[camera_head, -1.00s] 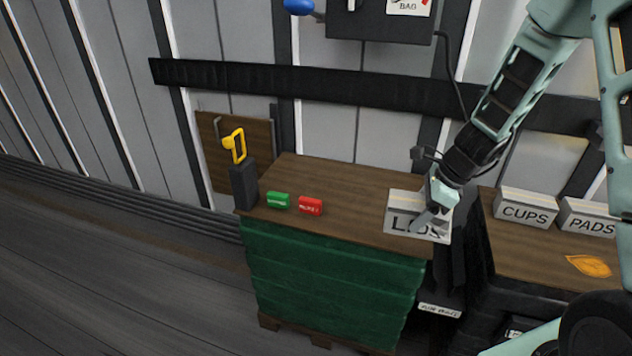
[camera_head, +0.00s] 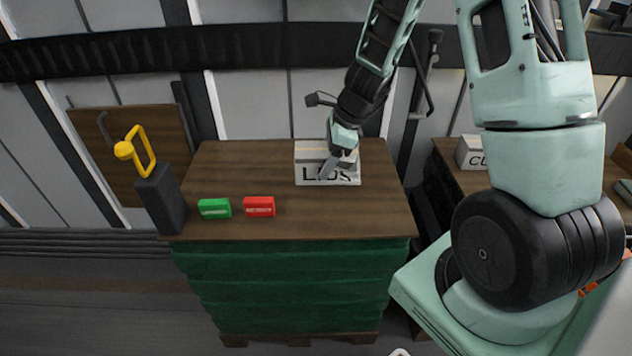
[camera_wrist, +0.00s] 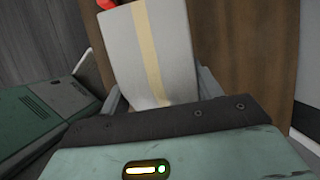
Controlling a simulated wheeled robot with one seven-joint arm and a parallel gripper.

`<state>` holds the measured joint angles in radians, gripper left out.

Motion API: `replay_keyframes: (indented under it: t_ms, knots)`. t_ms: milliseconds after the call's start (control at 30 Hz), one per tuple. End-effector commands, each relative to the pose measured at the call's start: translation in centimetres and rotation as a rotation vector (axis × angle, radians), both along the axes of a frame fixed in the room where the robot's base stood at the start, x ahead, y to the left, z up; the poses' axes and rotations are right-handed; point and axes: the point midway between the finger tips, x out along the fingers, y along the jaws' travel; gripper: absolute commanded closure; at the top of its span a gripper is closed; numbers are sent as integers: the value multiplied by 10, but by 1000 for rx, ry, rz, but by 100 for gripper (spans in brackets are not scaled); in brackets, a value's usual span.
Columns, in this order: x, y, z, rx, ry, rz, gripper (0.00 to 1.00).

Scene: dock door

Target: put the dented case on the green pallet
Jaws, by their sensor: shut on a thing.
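A pale grey case (camera_head: 347,178) lettered LIDS, with a tan tape stripe, is in my gripper (camera_head: 333,163) above the back right part of the green pallet's wooden top. The green pallet (camera_head: 290,285) is a green-sided stack with a brown top and a wooden base. In the wrist view the case (camera_wrist: 180,45) reaches out from between my jaws, which are shut on it. A dent is not clear to me, and my fingers hide part of the lettered face. I cannot tell whether the case touches the top.
A green block (camera_head: 214,208) and a red block (camera_head: 259,206) lie at the front left of the top. A dark post (camera_head: 162,200) with a yellow handle (camera_head: 143,150) stands at its left corner. Another table with a case (camera_head: 470,152) is at right. The top's right front is bare.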

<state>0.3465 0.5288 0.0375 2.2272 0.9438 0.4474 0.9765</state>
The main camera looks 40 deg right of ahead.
Motion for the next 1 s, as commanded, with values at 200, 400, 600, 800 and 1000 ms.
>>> replay_keyframes:
  t_ms: [200,400,600,800,1000]
  knots:
    - [1,0,-22,0,-1,0,83]
    - [0,0,-41,2,1,-1,83]
    - [1,0,-60,0,-1,0,83]
    - [1,0,-59,0,-2,0,83]
    - [0,0,-62,-1,-1,1,25]
